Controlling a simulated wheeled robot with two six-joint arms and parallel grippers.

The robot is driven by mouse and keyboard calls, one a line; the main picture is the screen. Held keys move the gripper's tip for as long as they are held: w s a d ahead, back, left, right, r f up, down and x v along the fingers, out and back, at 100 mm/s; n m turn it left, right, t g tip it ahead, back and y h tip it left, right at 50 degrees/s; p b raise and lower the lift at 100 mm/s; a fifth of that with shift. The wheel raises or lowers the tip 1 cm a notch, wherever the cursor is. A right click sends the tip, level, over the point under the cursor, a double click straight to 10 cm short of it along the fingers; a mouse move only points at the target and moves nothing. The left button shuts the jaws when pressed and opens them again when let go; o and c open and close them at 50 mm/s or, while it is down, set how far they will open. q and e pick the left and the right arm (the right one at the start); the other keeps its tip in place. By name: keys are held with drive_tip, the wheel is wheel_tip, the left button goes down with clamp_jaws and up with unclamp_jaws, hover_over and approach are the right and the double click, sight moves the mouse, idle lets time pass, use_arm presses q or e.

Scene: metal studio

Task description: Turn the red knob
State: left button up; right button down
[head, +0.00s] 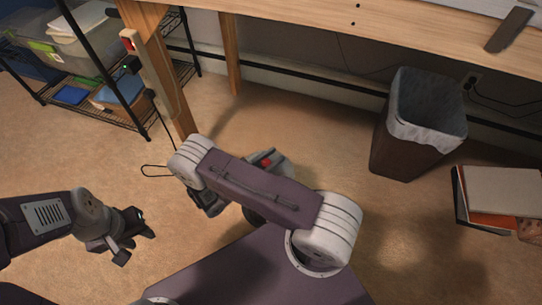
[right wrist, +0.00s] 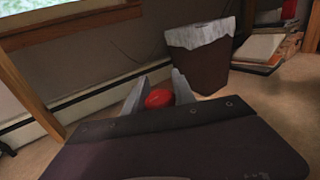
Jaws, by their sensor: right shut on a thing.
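The red knob (right wrist: 159,98) sits between the two grey fingers of my right gripper (right wrist: 158,90) in the right wrist view. The gripper is shut on it, with a finger on each side. In the head view a small red patch of the knob (head: 266,161) shows just beyond my right forearm, which hides part of the gripper. What the knob is mounted on, if anything, cannot be seen. My left gripper (head: 137,246) is at the lower left of the head view, over the floor, with its fingers apart and nothing between them.
A wooden workbench (head: 300,18) runs along the back; its leg carries a red-marked fitting (head: 128,42). Bare floor lies between.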

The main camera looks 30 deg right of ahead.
drive_tip(key=m+g+b, duration=0.1)
drive_tip(key=m+g, duration=0.1)
drive_tip(key=g, duration=0.1)
drive_tip(key=s+m+g+b, duration=0.1)
drive_tip(key=m+g, duration=0.1)
drive_tip(key=g, duration=0.2)
drive_tip(key=shift+f+m, duration=0.2)
drive_tip(key=shift+m, duration=0.1)
drive_tip(key=shift+s+a+r+m+g+y+b, duration=0.15)
drive_tip(key=shift+m+g+y+b, duration=0.15)
drive_tip(key=shift+m+g, duration=0.35)
drive_tip(key=shift+s+d+f+m+g+y+b, duration=0.15)
drive_tip(key=shift+m+g+b, duration=0.25)
drive_tip(key=shift+g, duration=0.5)
drive_tip(key=shift+s+a+r+m+g+y+b, duration=0.15)
drive_tip(key=shift+m+g+y+b, duration=0.2)
drive_tip(key=shift+g, duration=0.4)
drive_tip(key=shift+m+g, duration=0.3)
drive_tip(key=c, duration=1)
unclamp_jaws()
